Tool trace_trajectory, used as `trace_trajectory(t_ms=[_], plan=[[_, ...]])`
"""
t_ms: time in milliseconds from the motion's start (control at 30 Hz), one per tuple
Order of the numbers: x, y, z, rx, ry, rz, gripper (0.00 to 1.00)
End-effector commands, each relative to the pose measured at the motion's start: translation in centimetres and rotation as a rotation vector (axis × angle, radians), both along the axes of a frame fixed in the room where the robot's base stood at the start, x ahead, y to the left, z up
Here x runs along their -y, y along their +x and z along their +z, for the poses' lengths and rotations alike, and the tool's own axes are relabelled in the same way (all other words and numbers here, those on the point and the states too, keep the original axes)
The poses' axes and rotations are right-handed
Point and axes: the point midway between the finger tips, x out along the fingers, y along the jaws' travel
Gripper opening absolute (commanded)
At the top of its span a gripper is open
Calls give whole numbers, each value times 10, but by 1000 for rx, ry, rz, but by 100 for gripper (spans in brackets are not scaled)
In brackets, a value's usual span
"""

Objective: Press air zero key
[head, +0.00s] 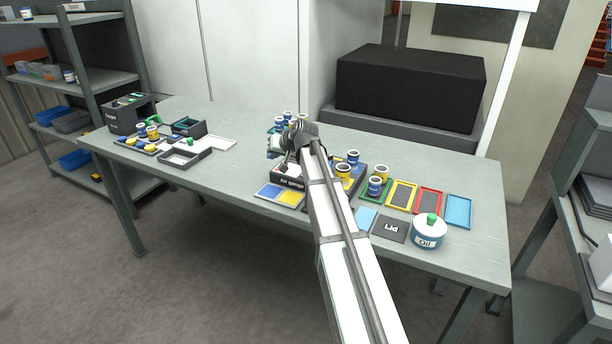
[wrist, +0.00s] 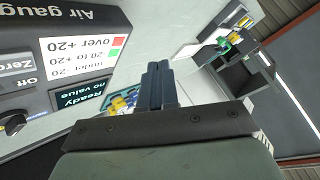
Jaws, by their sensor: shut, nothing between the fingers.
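The air gauge (head: 288,183) is a dark box near the middle of the table in the head view, partly hidden by my arm. In the wrist view the air gauge (wrist: 85,14) fills the left side, turned in the picture. It bears a white legend card (wrist: 82,55), a dark display (wrist: 82,97) reading "Ready no value", a label "Zero" (wrist: 15,66) with "Off" below it, and a black knob (wrist: 13,123). My gripper (wrist: 157,68) is shut and empty, to the right of the card and apart from it in the picture. Its fingertips are hard to make out in the head view.
A dark machine (head: 127,114) and small trays stand at the left. The table (head: 240,130) is mostly clear at the back.

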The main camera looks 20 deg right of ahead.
Motion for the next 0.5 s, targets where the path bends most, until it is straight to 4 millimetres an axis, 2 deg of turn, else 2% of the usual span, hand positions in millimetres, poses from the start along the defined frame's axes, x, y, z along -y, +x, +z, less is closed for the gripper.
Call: trace_trajectory(t_ms=[33, 200, 333, 500], plan=[[20, -7, 9, -15, 13, -33, 0], [67, -25, 31, -65, 59, -124, 0], [92, -36, 41, -92, 85, -175, 0], [107, -45, 49, -110, 100, -208, 0]])
